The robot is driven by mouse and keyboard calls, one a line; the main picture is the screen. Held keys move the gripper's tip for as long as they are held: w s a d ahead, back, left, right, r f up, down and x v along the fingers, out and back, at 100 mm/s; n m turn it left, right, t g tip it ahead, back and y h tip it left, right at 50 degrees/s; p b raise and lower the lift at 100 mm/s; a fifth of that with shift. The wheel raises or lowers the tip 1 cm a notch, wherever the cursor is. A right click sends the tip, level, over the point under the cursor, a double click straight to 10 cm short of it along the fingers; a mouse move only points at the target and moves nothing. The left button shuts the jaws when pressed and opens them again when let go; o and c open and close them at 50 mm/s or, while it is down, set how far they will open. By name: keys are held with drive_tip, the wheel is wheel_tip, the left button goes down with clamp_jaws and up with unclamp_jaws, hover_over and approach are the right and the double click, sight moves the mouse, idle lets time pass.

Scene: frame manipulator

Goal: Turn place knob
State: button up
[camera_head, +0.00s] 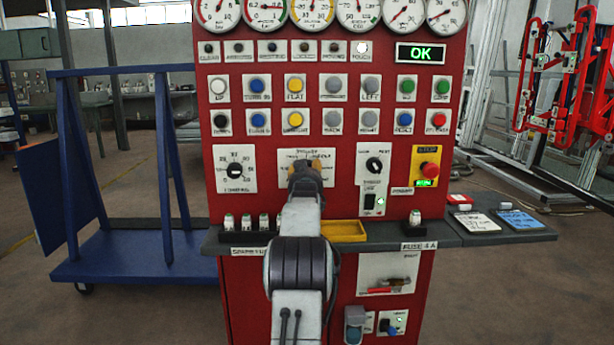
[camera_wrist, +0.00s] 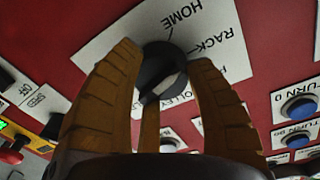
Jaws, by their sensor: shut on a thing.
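The place knob (camera_wrist: 162,70) is a round black knob on a white label plate (camera_wrist: 105,45) on the red panel, seen upside down in the wrist view. In the head view my gripper (camera_head: 306,167) reaches the panel's middle plate and hides the knob.
A dial knob (camera_head: 235,170) sits left of the plate, and another knob (camera_head: 374,165) and a red emergency button (camera_head: 429,170) sit right. Rows of push buttons lie above. A grey ledge (camera_head: 450,232) with a yellow tray (camera_head: 344,231) juts out below. A blue trolley (camera_head: 130,250) stands left.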

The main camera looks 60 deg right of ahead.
drive_tip(key=shift+w+f+m, duration=0.25)
drive_tip(key=shift+f+m, duration=0.2)
drive_tip(key=shift+m, duration=0.45)
drive_tip(key=shift+a, duration=0.1)
drive_tip(key=o, duration=0.9)
drive_tip(key=shift+w, duration=0.1)
drive_tip(key=shift+c, duration=0.2)
drive_tip(key=o, duration=0.4)
drive_tip(key=shift+r, duration=0.15)
drive_tip(key=shift+c, duration=0.2)
drive_tip(key=shift+s+r, duration=0.15)
drive_tip(key=shift+s, duration=0.05)
drive_tip(key=v, duration=1.2)
